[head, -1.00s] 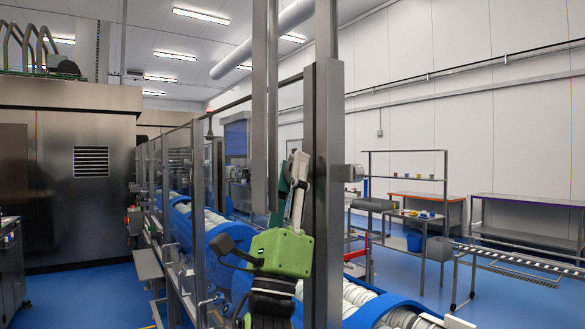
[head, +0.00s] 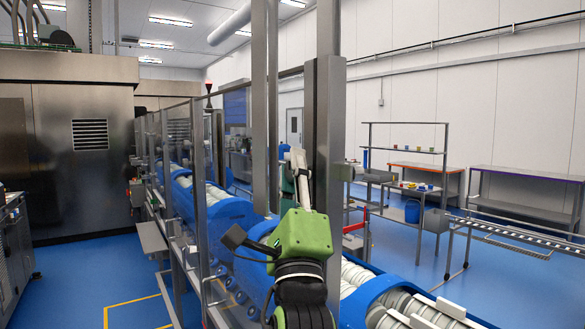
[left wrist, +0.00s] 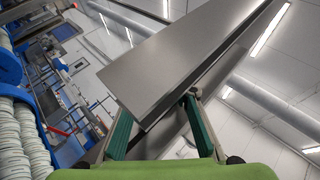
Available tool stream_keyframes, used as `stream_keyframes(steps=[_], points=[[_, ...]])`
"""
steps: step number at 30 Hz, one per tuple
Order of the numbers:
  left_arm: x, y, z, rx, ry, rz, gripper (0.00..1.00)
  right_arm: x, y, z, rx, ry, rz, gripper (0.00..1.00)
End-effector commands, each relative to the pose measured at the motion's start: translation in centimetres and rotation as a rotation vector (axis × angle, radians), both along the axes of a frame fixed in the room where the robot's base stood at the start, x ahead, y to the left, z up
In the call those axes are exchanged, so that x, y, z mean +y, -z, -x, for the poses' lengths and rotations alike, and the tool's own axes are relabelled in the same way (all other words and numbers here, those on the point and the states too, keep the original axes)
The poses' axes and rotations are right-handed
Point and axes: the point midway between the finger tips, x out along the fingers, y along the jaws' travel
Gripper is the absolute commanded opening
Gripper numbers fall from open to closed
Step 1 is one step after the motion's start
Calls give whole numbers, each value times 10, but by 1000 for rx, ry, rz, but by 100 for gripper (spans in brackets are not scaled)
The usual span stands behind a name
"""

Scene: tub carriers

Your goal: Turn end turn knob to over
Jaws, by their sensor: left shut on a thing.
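My left gripper (head: 298,162) is raised in front of the steel frame post (head: 328,130), at its left side. In the left wrist view its two green fingers (left wrist: 158,106) lie on either side of a long grey metal piece (left wrist: 185,58), and it is shut on that piece. The contact at the fingertips is partly hidden. I cannot make out the end turn knob for certain, nor tell whether the grey piece belongs to it. My right gripper is not in view.
Blue troughs (head: 365,290) with rows of white round parts run along the frame, below my left gripper. They also show in the left wrist view (left wrist: 12,75). Glass guard panels stand to the left. Shelves and workbenches (head: 520,178) stand along the right wall.

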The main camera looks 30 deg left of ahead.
Motion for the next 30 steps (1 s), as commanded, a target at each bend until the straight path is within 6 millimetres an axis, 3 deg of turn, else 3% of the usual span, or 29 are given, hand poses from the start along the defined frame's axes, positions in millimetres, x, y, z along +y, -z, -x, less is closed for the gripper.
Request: stream_keyframes(steps=[7, 8, 10, 21, 30], points=[[0, -1, 0, -2, 0, -1, 4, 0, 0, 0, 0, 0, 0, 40], [0, -1, 0, -3, 1, -1, 28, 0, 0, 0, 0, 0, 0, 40], [0, -1, 0, -3, 1, -1, 43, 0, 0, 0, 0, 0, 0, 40], [-1, 2, 1, -1, 0, -1, 43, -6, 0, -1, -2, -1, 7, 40], [-21, 29, 26, 2, 3, 1, 43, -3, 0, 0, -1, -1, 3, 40]])
